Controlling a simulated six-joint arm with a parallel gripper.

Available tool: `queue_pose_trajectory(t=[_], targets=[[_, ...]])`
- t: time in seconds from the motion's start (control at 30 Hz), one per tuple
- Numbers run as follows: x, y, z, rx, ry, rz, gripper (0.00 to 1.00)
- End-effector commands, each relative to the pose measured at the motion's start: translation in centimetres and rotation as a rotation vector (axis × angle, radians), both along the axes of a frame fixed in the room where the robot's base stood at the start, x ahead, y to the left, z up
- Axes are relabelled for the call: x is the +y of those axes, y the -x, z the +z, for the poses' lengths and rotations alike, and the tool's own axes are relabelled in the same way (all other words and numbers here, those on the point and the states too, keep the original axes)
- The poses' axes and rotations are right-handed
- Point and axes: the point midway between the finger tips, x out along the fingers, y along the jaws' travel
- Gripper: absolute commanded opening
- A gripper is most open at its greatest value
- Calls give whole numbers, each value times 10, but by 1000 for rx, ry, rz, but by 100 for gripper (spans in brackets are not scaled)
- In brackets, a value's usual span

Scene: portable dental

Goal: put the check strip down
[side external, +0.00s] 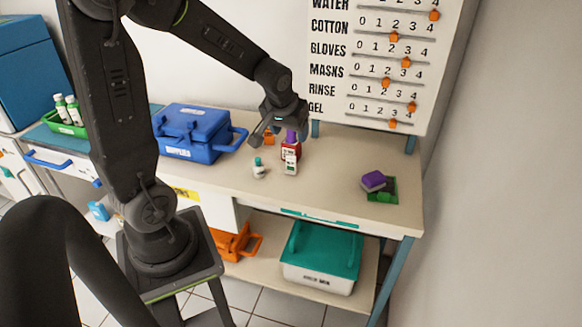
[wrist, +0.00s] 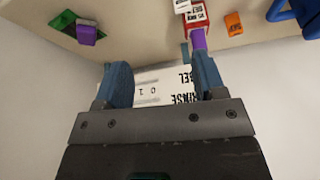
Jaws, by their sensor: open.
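My gripper (side external: 279,130) is open above the back of the bench; in the wrist view (wrist: 160,64) its two blue-grey fingers are spread with nothing visibly clamped between them. A narrow purple piece (side external: 291,136) stands upright at a red labelled box (side external: 291,150), just below the gripper. In the wrist view the purple piece (wrist: 198,40) shows close to the right finger, in front of the red box (wrist: 196,18); I cannot tell whether they touch. No thing is clearly marked as the check strip, so I cannot tell which it is.
A small white bottle with a teal cap (side external: 259,169) stands left of the box. An orange block (side external: 269,139) lies behind. A blue case (side external: 194,131) stands left; a purple block (side external: 373,180) sits on a green tray (side external: 386,194) at right. The bench between is clear. The slider board (side external: 395,60) rises behind.

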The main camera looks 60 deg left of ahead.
Motion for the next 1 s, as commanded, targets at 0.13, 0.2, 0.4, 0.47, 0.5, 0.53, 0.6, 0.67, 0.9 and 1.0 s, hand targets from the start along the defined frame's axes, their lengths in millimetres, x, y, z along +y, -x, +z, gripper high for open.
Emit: queue_pose_trajectory(t=[0.13, 0.2, 0.4, 0.47, 0.5, 0.53, 0.6, 0.67, 0.9, 1.0], targets=[[38, -8, -36, 13, 17, 106, 64], [48, -10, -45, 13, 22, 132, 64], [58, -14, -64, 14, 26, 154, 64], [61, -17, -73, 16, 26, 154, 64], [63, -19, -80, 15, 27, 153, 64], [64, -21, -86, 14, 27, 153, 64], [68, -24, -98, 15, 27, 152, 64], [71, -27, -108, 15, 27, 152, 64], [78, -35, -131, 11, 25, 152, 64], [79, -37, -134, 11, 25, 152, 64]])
